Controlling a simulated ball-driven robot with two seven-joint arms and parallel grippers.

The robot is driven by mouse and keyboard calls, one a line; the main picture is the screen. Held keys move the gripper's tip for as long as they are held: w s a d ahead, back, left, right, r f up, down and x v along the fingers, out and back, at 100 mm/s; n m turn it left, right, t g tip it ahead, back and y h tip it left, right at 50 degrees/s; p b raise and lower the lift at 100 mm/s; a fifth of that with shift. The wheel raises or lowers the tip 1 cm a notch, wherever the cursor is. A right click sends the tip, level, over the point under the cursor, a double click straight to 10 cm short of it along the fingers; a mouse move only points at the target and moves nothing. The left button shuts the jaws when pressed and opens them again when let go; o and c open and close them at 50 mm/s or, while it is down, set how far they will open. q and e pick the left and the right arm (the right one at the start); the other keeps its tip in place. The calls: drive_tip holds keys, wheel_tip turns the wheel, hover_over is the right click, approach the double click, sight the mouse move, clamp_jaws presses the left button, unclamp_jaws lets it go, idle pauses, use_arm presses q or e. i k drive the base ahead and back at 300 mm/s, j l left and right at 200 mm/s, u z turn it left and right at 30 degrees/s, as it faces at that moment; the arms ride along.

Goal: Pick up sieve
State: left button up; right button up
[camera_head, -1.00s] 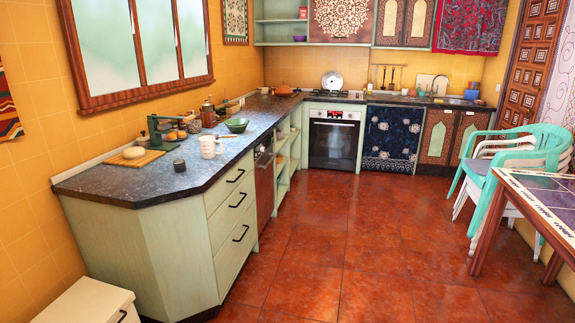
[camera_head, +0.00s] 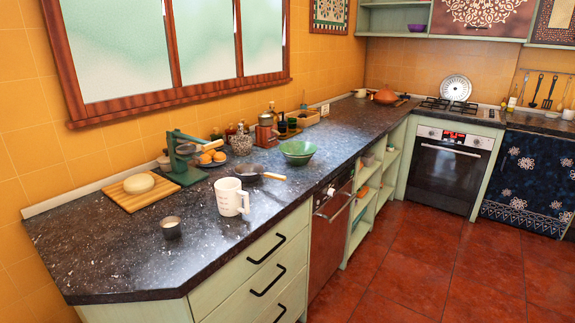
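A small round dark item with a handle pointing right, which looks like the sieve (camera_head: 249,173), lies on the dark speckled counter (camera_head: 330,150). It sits just behind the white mug (camera_head: 229,198), which hides part of its near side. The green bowl (camera_head: 297,150) stands behind it to the right. Neither of my grippers shows in the head view.
On the counter left of the sieve are a green press (camera_head: 184,160), a plate of oranges (camera_head: 207,158), a board with dough (camera_head: 140,187) and a small dark cup (camera_head: 171,227). A round perforated metal piece (camera_head: 455,87) stands by the stove. The floor on the right is clear.

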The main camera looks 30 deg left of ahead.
sight(249, 171)
drive_tip(key=i+u, duration=0.15)
drive_tip(key=i, duration=0.35)
drive_tip(key=i+l+u, duration=0.15)
drive_tip(key=i, duration=0.4)
